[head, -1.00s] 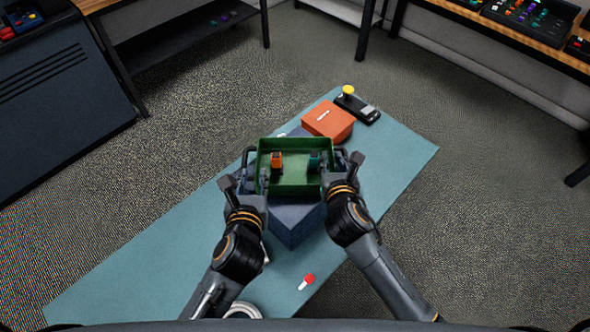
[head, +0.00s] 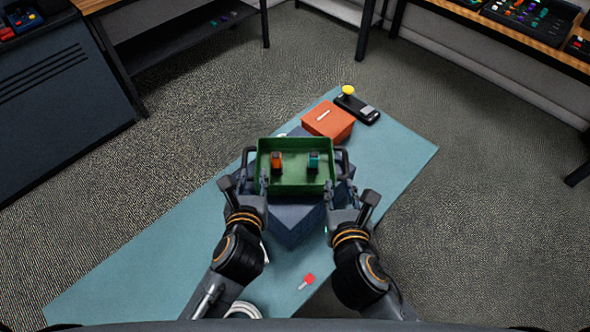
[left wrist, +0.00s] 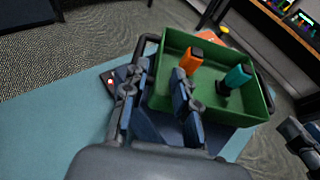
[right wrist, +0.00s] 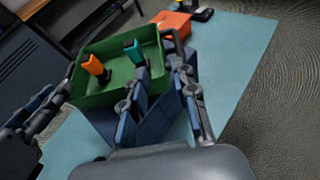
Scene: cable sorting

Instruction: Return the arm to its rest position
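A green tray (head: 293,187) with dark side handles rests on a dark blue box (head: 290,228). An orange connector (head: 276,161) and a teal connector (head: 313,161) stand upright inside it. My left gripper (head: 252,182) is at the tray's left handle. In the left wrist view its fingers (left wrist: 158,75) are apart, near the handle and wall; contact is unclear.
A teal mat (head: 400,165) lies under the box. An orange box (head: 328,122) and a black device with a yellow knob (head: 348,90) are behind the tray. A red-and-white piece (head: 308,280) and a white coil (head: 243,310) lie in front. Floor at right is clear.

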